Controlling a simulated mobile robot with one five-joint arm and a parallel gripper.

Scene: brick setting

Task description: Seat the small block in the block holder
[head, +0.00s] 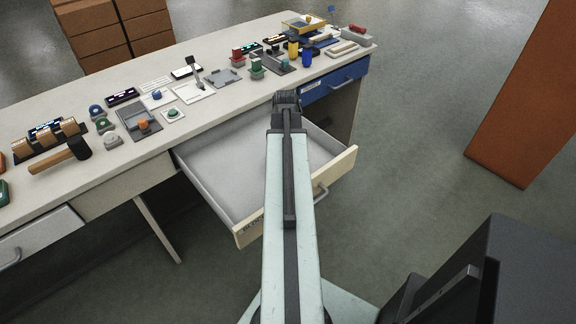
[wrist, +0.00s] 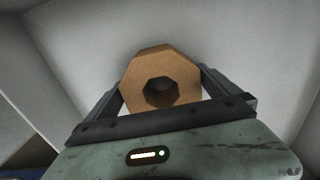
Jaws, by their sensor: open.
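A tan, eight-sided block with a dark hole in its middle (wrist: 158,62) shows in the wrist view, apparently the small block. My open gripper (wrist: 160,78) has one finger on each side of it; I cannot tell whether either touches. The pale surfaces around it look like the inside of the open drawer (head: 215,160). In the head view my arm hides the block and my fingers. I cannot tell for certain which fixture on the bench is the block holder; a grey flat fixture (head: 222,77) lies near the bench's middle.
The long bench (head: 60,105) carries several small fixtures and buttons, and a hammer (head: 62,157) lies at its left. A blue drawer (head: 335,80) is at the right. An orange-brown pillar (head: 520,100) stands at the right. The floor (head: 410,150) between is clear.

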